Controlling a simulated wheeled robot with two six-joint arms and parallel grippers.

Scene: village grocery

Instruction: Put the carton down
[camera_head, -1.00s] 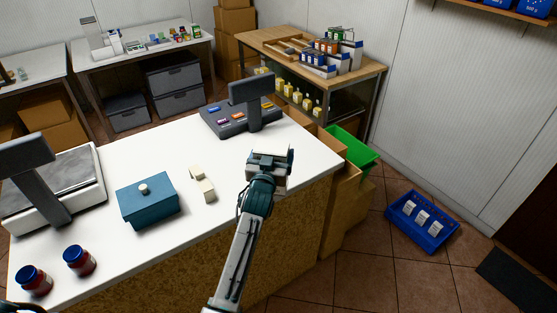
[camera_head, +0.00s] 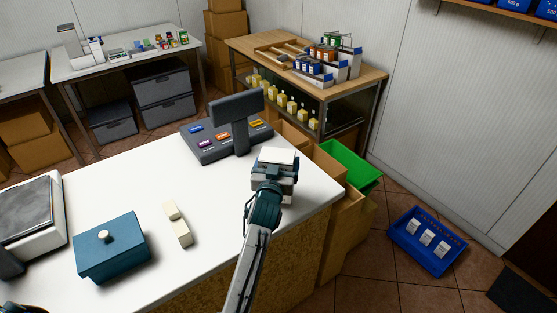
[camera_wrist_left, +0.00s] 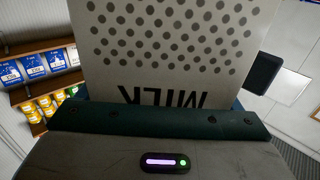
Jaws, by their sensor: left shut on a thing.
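In the left wrist view a white milk carton (camera_wrist_left: 180,45) with grey dots and upside-down "MILK" lettering fills the space in front of my left gripper (camera_wrist_left: 160,118). In the head view my left gripper (camera_head: 273,178) is shut on the carton (camera_head: 278,156), of which a pale top shows beyond the jaws. They are over the right end of the white counter (camera_head: 165,176), right of the dark cash register (camera_head: 228,140). I cannot tell whether the carton touches the counter. My right gripper is not in view.
A teal box with a knob (camera_head: 112,250), a cream block-shaped item (camera_head: 178,225) and a scale (camera_head: 30,218) stand on the counter. A green crate (camera_head: 345,162) is past its right edge; a blue crate (camera_head: 410,240) is on the floor.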

